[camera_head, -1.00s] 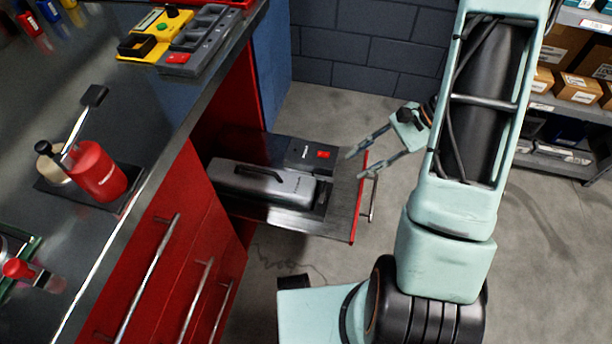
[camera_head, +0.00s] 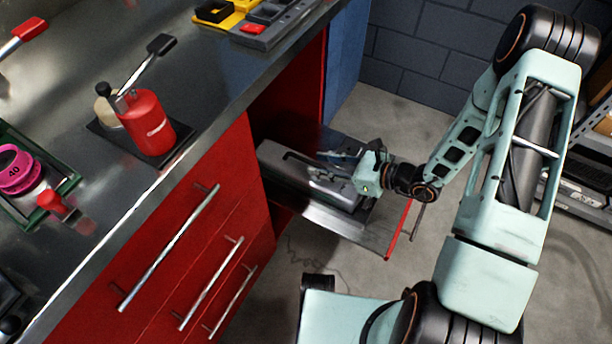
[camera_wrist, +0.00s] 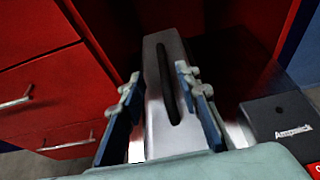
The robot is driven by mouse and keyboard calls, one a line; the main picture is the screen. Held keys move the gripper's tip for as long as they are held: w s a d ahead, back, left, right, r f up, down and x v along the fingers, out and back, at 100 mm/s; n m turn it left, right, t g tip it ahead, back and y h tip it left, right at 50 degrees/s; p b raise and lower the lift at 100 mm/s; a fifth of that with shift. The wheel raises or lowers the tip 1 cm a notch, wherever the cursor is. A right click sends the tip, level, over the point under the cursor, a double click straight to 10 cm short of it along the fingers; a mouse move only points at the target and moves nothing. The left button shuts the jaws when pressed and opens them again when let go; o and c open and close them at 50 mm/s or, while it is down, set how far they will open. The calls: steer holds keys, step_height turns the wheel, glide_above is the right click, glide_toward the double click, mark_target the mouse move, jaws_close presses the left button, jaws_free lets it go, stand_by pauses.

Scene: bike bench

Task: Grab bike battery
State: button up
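The bike battery (camera_head: 310,182) is a long grey case with a black handle strip on top. It lies in the open drawer (camera_head: 345,232) below the bench. In the wrist view the battery (camera_wrist: 157,70) runs away from me between the two fingers. My gripper (camera_wrist: 170,105) is open, with one finger on each side of the battery's near part; I cannot tell whether they touch it. In the head view my gripper (camera_head: 345,172) is over the drawer, its fingers partly hidden by its own body.
A black box (camera_wrist: 285,118) with white lettering lies right of the battery in the drawer. Red drawer fronts with metal handles (camera_head: 168,248) stand to the left. The bench top (camera_head: 120,215) holds a red bottle (camera_head: 148,122). Floor is clear right of the drawer.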

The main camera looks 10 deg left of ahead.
mark_target(305, 159)
steer(key=x, duration=0.3)
steer(key=b+x, duration=0.1)
steer(key=x, duration=0.1)
steer(key=shift+w+a+f, duration=0.2)
steer(key=shift+w, duration=0.15)
jaws_close()
steer(key=shift+w+a+r, duration=0.1)
steer(key=shift+r, duration=0.2)
